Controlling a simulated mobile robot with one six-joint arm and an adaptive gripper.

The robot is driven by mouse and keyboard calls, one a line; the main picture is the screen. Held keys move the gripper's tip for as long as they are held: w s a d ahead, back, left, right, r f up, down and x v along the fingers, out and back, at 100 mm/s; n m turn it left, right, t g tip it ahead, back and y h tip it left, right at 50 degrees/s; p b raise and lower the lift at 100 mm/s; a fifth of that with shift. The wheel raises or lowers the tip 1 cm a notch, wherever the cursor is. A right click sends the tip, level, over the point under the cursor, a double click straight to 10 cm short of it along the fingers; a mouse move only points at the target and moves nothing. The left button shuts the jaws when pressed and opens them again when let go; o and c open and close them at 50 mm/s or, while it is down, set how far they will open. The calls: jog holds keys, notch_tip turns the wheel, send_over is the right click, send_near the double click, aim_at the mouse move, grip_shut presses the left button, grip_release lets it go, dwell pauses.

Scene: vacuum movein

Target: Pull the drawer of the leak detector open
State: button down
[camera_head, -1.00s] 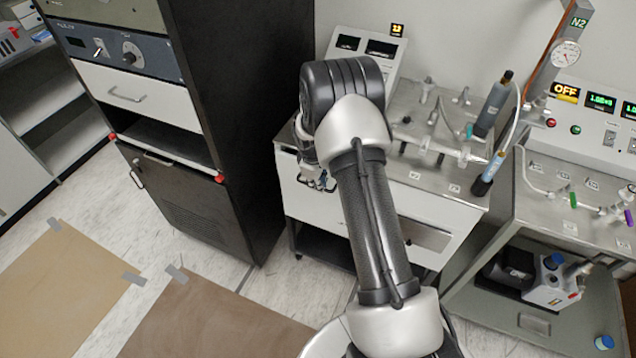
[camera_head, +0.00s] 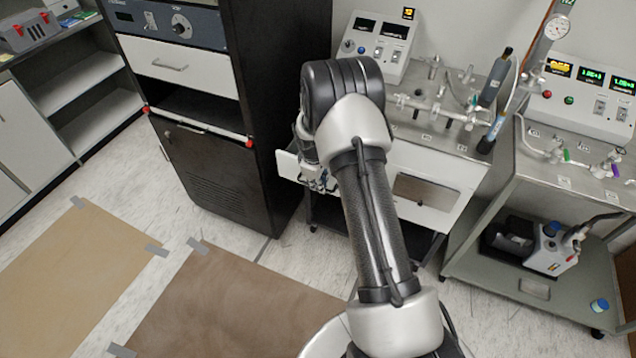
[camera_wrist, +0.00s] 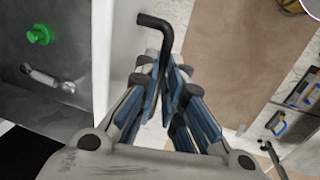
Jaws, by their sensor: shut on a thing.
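The leak detector is a white cart with a steel top (camera_head: 440,139) and glass and metal fittings on it. Its white drawer front (camera_head: 287,167) shows left of my arm and stands out from the cart body, partly open. My arm hides much of it. My gripper (camera_head: 320,183) is at the drawer front, pointing down. In the wrist view my gripper (camera_wrist: 168,85) is shut on the black bent handle (camera_wrist: 153,22), beside the white drawer face (camera_wrist: 128,60). How far the drawer is out is hard to tell.
A tall black rack (camera_head: 225,170) stands close on the left. A grey cart (camera_head: 560,200) with a pump on its lower shelf is on the right. Brown mats (camera_head: 230,305) are taped to the floor in front. Pale floor between them is clear.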

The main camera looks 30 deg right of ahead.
jog(key=shift+d, duration=0.1)
jog(key=c, duration=1.7)
grip_release()
jog(key=r, duration=0.4)
jog(key=s+a+r, duration=0.1)
jog(key=r, duration=0.6)
jog(key=shift+s+a+r, duration=0.15)
jog(key=shift+a+r, duration=0.25)
